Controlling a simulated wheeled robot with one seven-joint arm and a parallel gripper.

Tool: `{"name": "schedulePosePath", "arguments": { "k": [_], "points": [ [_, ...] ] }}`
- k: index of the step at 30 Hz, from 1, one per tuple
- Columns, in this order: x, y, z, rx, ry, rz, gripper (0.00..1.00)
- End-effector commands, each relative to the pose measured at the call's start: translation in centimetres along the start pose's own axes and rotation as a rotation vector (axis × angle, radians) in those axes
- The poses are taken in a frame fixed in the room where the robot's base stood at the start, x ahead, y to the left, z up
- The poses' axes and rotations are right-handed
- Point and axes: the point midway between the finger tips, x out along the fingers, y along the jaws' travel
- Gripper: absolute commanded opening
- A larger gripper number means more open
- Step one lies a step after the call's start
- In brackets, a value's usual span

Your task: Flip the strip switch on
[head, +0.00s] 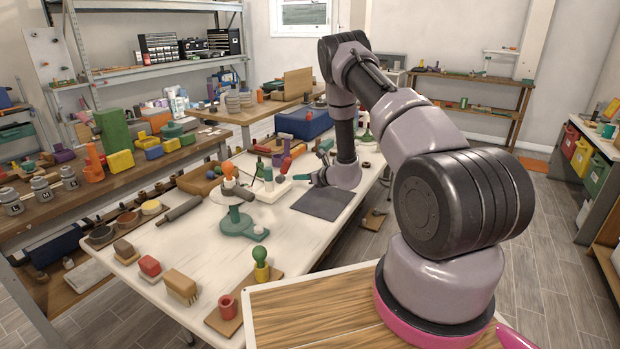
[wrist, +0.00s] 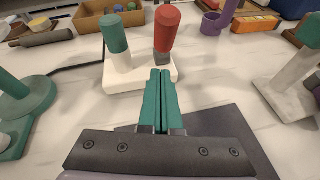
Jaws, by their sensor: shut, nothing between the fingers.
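My gripper (wrist: 159,76) is shut, its two green fingers together with nothing between them. Its fingertips point at the near edge of a white block (wrist: 122,76), just below a red-handled piece (wrist: 167,28); I cannot tell whether they touch. A green-handled piece (wrist: 113,33) stands at the left of the block. In the head view my gripper (head: 313,178) is low over the white table, right of the white block (head: 268,193). No part is clearly recognisable as the strip switch; I cannot tell whether it belongs to this block.
A dark mat (head: 323,203) lies below my gripper. A green stand (head: 238,222) is to the left, and a pale stand (wrist: 290,92) is on the right in the wrist view. A wooden tray (wrist: 125,14) and a purple mug (wrist: 217,22) lie beyond. Bare white tabletop (head: 185,245) shows at the front.

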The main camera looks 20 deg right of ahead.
Motion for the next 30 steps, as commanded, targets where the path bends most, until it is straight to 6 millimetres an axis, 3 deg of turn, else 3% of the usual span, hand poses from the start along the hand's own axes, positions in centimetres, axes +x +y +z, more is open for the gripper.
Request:
{"name": "schedulePosePath", "arguments": {
  "k": [1,7,30],
  "points": [
    [0.6,0.0,1.0,-0.006,-0.003,0.002,0.0],
    [2.1,0.0,2.5,-0.004,-0.002,0.0,0.0],
    [2.6,0.1,3.4,-0.012,0.049,-0.01,0.0]
  ]
}}
